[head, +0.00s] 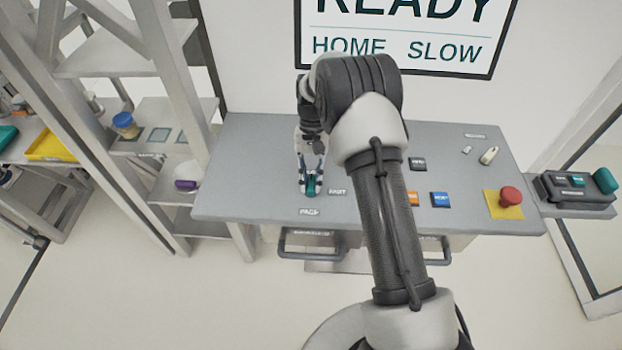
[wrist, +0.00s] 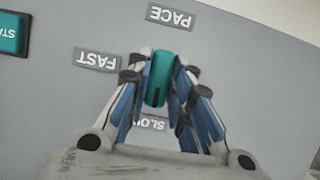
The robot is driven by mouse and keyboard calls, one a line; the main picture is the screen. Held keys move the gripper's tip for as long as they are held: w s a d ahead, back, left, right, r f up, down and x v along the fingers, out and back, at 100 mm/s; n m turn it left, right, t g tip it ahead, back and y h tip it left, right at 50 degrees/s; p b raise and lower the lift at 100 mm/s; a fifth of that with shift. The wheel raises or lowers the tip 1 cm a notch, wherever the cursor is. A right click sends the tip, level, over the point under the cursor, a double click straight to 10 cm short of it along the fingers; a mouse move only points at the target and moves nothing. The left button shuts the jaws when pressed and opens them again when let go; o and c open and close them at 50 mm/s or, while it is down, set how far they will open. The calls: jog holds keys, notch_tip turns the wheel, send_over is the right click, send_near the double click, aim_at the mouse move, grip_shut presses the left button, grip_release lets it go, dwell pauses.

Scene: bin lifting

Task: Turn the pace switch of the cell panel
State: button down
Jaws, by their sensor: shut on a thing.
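The pace switch (wrist: 158,80) is a teal knob with a dark line along its lower part. In the wrist view it stands between the FAST label (wrist: 97,60), the PACE label (wrist: 171,17) and the SLOW label (wrist: 153,123), which my fingers partly cover. The dark line points toward the SLOW label. My gripper (wrist: 160,88) is shut on the knob, one finger on each side. In the head view my gripper (head: 311,184) reaches down to the left part of the grey cell panel (head: 240,150), and the knob (head: 311,187) shows between the fingers.
A sign (head: 402,45) behind the panel reads READY, HOME, SLOW. My arm hides the panel's middle. A red button (head: 510,197) on a yellow plate, blue (head: 439,200) and orange (head: 412,199) buttons and a white-handled switch (head: 489,155) lie to the right. Shelves stand at left.

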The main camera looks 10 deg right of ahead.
jog(key=shift+s+f, duration=0.1)
jog(key=c, duration=1.4)
grip_release()
jog(key=shift+c, duration=0.2)
